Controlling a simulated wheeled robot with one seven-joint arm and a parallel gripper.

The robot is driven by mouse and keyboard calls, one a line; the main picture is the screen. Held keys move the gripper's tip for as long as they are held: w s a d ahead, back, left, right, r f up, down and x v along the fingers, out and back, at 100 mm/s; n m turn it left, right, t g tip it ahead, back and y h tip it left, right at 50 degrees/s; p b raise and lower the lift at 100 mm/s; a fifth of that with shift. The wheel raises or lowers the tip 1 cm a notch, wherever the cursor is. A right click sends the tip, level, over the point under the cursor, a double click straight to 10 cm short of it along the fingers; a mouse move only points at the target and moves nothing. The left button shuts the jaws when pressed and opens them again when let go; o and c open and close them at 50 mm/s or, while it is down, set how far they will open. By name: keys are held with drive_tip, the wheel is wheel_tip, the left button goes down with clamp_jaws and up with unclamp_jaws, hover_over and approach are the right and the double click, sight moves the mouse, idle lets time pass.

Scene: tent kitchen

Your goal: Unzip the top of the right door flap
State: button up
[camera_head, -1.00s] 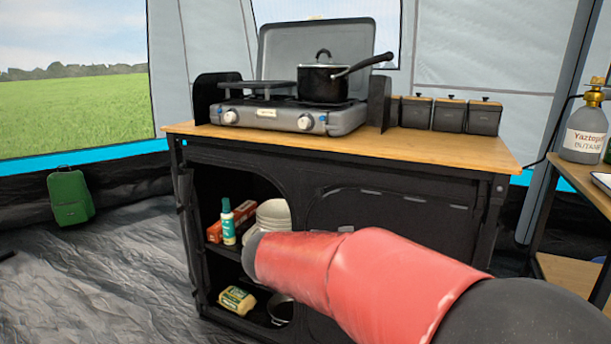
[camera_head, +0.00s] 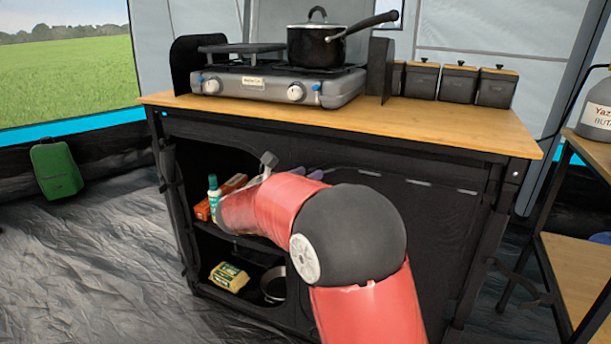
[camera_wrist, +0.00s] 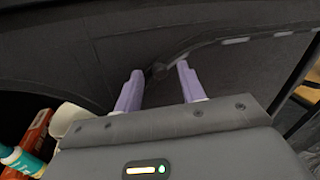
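The right door flap (camera_head: 435,235) is a dark fabric panel on the right front of the black cabinet and is closed. Its arched zip seam shows pale dashes along the top, and the flap also shows in the wrist view (camera_wrist: 240,75). My gripper (camera_head: 308,172) has lilac fingers and is at the upper left part of this arch. In the wrist view my gripper (camera_wrist: 158,75) is open, with its fingers apart. A small dark lump, perhaps the zip slider (camera_wrist: 157,71), lies on the seam between the fingertips. I cannot tell whether either finger touches it.
The wooden cabinet top (camera_head: 400,120) overhangs above my gripper and carries a stove (camera_head: 275,85), a pot (camera_head: 316,45) and several canisters (camera_head: 458,82). The open left compartment holds a bottle (camera_head: 213,195) and boxes. A shelf unit (camera_head: 580,270) stands at the right.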

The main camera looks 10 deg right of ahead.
drive_tip(key=shift+w+d, duration=0.15)
drive_tip(key=shift+c, duration=0.3)
clamp_jaws()
